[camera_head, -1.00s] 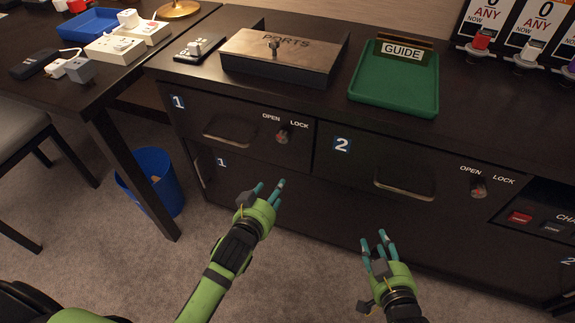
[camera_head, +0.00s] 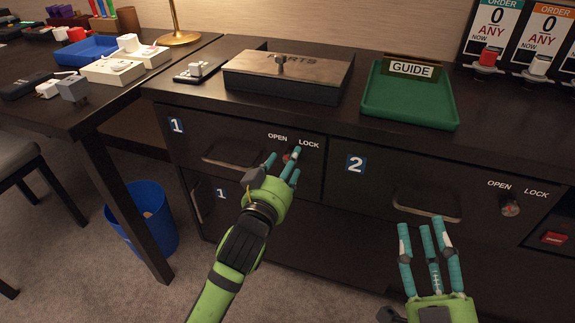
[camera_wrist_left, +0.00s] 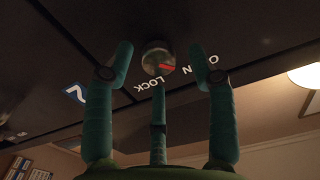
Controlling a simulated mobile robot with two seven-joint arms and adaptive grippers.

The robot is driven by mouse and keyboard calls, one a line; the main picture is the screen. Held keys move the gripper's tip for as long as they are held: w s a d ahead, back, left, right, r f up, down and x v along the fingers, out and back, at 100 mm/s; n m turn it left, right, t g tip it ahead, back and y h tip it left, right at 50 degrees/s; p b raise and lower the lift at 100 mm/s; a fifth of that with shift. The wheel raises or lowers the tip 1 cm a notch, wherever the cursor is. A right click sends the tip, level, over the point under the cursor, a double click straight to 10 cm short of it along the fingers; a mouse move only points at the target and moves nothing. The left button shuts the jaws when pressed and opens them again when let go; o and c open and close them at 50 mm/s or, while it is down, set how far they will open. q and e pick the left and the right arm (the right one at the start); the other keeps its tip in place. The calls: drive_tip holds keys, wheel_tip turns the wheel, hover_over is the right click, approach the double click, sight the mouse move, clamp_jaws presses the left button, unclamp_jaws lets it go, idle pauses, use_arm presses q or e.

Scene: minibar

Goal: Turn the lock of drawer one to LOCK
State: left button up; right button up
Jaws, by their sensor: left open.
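The drawer one lock (camera_head: 288,157) sits under the OPEN and LOCK labels and is partly hidden by my left fingers in the head view. In the left wrist view its round silver knob (camera_wrist_left: 155,58) has a red mark pointing toward the labels; which label it points at is unclear. My left gripper (camera_head: 284,161) is open in front of the knob, with fingers spread around its sides. I cannot tell whether they touch it. Drawer one (camera_head: 183,140) looks closed. My right gripper (camera_head: 426,226) is open and empty in front of drawer two.
Drawer two (camera_head: 375,180) has its own lock (camera_head: 510,207) to the right. A PORTS box (camera_head: 290,75) and a green GUIDE tray (camera_head: 410,112) stand on the cabinet top. A blue bin (camera_head: 150,225) is on the floor at left, beside the table (camera_head: 95,120).

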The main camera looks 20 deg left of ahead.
use_arm(q)
drive_tip(key=shift+w, duration=0.35)
use_arm(e)
drive_tip(key=shift+s+a+r+y, duration=0.1)
drive_tip(key=shift+s+r+y, duration=0.2)
drive_tip(key=shift+r, duration=0.2)
use_arm(q)
drive_tip(key=shift+c, duration=0.4)
drive_tip(key=shift+r, duration=0.1)
clamp_jaws()
use_arm(e)
drive_tip(key=shift+w, duration=0.1)
